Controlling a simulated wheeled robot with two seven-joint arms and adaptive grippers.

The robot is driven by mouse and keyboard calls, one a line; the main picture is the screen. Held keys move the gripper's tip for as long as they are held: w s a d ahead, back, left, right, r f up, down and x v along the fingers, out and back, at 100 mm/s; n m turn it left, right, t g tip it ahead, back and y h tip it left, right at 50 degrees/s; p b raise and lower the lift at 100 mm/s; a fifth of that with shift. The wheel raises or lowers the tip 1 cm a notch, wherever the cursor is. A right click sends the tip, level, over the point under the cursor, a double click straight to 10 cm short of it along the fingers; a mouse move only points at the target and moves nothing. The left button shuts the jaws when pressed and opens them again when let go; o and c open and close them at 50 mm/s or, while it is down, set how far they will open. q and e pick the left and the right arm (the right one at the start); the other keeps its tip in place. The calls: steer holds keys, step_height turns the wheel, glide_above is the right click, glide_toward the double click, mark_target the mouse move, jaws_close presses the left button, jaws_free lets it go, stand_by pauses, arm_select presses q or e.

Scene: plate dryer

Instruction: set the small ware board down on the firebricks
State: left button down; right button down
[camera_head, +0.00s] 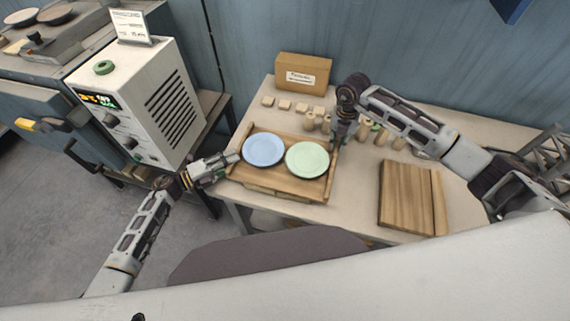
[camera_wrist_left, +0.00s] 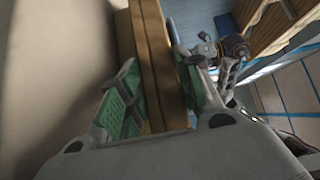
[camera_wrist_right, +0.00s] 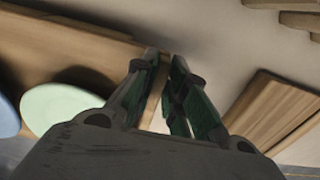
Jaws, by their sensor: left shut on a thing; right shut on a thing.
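The small ware board (camera_head: 277,179) is a wooden board with raised end strips, carrying a pale blue plate (camera_head: 263,149) and a pale green plate (camera_head: 307,159) side by side. It looks about level over the table's left front part; I cannot tell its height. My left gripper (camera_head: 236,158) is shut on its left end, and the wood (camera_wrist_left: 151,55) runs between the green fingers in the left wrist view. My right gripper (camera_head: 337,143) is shut on its right end; that edge (camera_wrist_right: 154,101) shows between the fingers. Small pale blocks (camera_head: 285,105), possibly firebricks, stand behind.
A cardboard box (camera_head: 303,74) stands at the table's back. Several small cylinders (camera_head: 310,121) stand behind and right of the board, partly behind my right arm. Another wooden board (camera_head: 405,197) lies at right. A white control cabinet (camera_head: 140,100) stands to the left.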

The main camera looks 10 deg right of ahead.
arm_select(q)
steer(key=shift+f+b, duration=0.65)
arm_select(e)
steer(key=shift+f, duration=0.7)
arm_select(q)
steer(key=c, duration=1.3)
jaws_free()
arm_select(e)
steer(key=c, duration=1.7)
jaws_free()
arm_select(q)
steer(key=o, duration=0.3)
arm_select(e)
steer(key=shift+o, duration=1.2)
arm_select(q)
steer(key=shift+a, duration=0.1)
steer(key=shift+v, duration=5.95)
arm_select(e)
steer(key=shift+r, duration=0.1)
step_height(320, 180, up, 12)
arm_select(q)
steer(key=shift+s, duration=0.15)
arm_select(e)
steer(key=shift+s, duration=0.15)
